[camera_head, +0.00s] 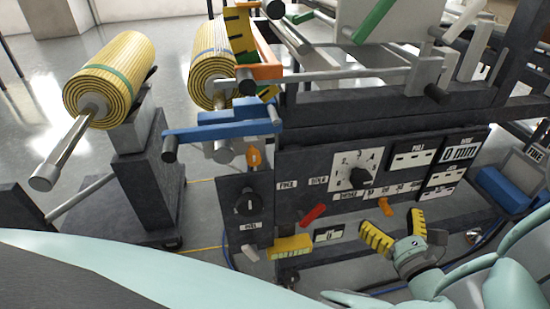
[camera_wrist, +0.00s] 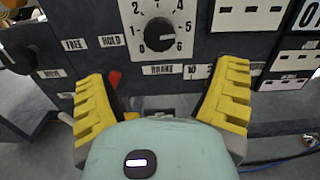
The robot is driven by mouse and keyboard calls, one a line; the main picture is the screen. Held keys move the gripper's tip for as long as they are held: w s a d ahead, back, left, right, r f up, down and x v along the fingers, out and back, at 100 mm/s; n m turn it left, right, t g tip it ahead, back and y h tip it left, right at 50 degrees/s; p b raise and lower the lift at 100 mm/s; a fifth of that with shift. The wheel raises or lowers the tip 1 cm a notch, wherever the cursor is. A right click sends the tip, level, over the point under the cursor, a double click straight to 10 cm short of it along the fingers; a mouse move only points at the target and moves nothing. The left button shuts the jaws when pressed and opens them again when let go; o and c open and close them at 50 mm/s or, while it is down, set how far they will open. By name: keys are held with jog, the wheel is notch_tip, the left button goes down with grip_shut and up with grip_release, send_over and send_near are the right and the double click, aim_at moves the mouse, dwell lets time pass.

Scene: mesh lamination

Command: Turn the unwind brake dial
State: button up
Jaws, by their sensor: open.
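The brake dial is a black knob (camera_head: 359,178) on a white numbered plate (camera_head: 342,163) on the dark control panel. In the wrist view the knob (camera_wrist: 160,34) sits above a label reading BRAKE (camera_wrist: 163,69), with its white pointer mark low, near the 6. My gripper (camera_head: 391,223) is in front of the panel, lower and to the right of the knob in the head view. Its yellow fingers are spread wide and empty. In the wrist view the knob lies beyond and above the gap between the fingertips (camera_wrist: 162,72), apart from both.
A red lever (camera_head: 313,214) and an orange lever (camera_head: 386,206) stick out below the dial. Another black knob (camera_head: 247,202) is on the left panel. A yellow box (camera_head: 290,247) juts out low. Yellow rolls (camera_head: 110,79) and a blue bar (camera_head: 224,126) stand at the left.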

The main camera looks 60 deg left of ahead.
aim_at(362, 182)
jog(key=x, duration=1.3)
jog(key=shift+s+a, duration=0.1)
jog(key=shift+s, duration=0.1)
jog(key=shift+c, duration=0.5)
jog(key=c, duration=1.1)
jog(key=shift+n+b, duration=0.3)
jog(key=shift+b, duration=0.05)
jog(key=n+b, duration=0.1)
jog(key=n, duration=0.1)
jog(key=shift+f+n+b, duration=0.15)
jog(key=shift+n+b, duration=0.15)
jog(key=shift+s+n+b, duration=0.1)
jog(key=shift+n+b, duration=1.15)
jog(key=shift+n, duration=1.05)
